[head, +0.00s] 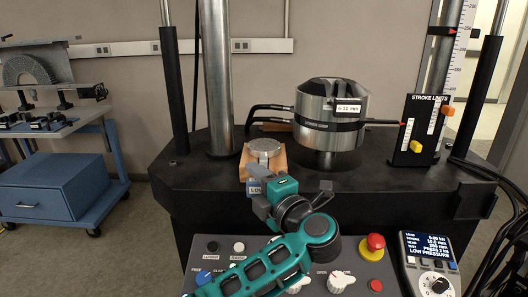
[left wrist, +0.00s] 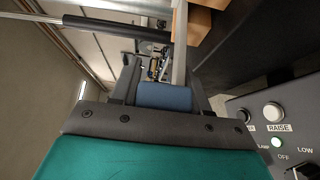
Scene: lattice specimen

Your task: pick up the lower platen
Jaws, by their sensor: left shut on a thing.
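The lower platen (head: 264,147) is a round, flat, pale metal disc. It shows at the wooden cradle (head: 280,160) on the black machine bed. My left gripper (head: 257,178) is at the cradle's front, close to the platen, and partly covers a label there. The gripper is shut on what appears to be the platen's front part; the contact is not clearly seen. A pale grey strip (left wrist: 180,48) runs beyond the fingers, beside the wood. My right gripper is not in view.
A steel cylinder (head: 330,105) stands on the bed right of the cradle. A steel column (head: 216,80) rises to the left. A stroke-limits stand (head: 418,130) is at the right. The control panel (head: 225,246) with a red button (head: 375,242) lies in front, under my arm.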

